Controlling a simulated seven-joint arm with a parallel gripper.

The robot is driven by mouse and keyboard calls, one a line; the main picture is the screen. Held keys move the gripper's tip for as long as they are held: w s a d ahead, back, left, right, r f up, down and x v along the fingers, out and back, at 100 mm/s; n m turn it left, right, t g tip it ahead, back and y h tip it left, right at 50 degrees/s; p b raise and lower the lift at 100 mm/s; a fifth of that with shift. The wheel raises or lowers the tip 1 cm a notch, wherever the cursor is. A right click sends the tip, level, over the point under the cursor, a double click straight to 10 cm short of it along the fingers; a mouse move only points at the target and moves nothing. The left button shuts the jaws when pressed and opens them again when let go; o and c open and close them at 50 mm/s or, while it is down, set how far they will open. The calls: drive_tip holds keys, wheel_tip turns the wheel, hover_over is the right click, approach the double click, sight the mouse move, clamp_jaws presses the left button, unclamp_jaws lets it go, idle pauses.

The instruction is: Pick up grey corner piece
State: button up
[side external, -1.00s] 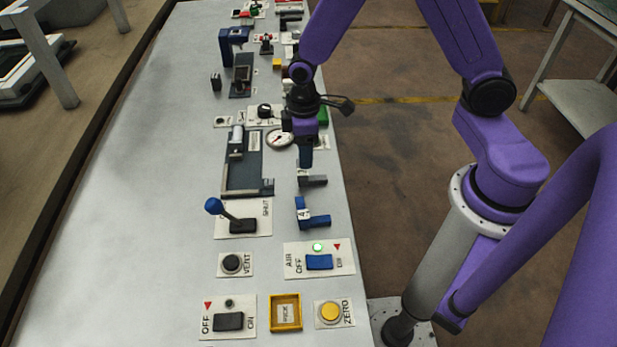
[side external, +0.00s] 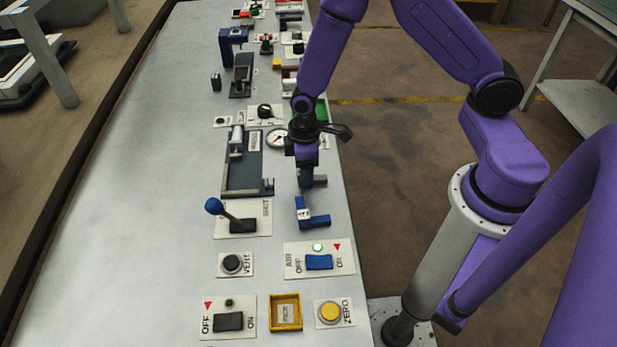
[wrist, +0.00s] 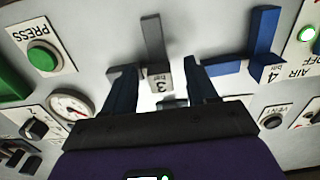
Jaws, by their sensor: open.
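The grey corner piece (side external: 320,181) lies on the table near its right edge, mostly hidden behind my gripper (side external: 306,178) in the side view. In the wrist view the grey corner piece (wrist: 152,38) shows an upright arm and a white label reading 3 bar. My gripper (wrist: 160,82) is open, with one dark finger on each side of the labelled part. I cannot tell whether either finger touches it.
A blue corner piece (side external: 318,221) labelled 4 lies close by, nearer the camera. A gauge (side external: 276,139) and a dark fixture (side external: 240,178) stand to the left. Switch panels, such as the air switch (side external: 320,262), lie nearer the camera. The table's left side is clear.

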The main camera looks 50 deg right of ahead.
clamp_jaws()
drive_tip(key=shift+r, duration=0.15)
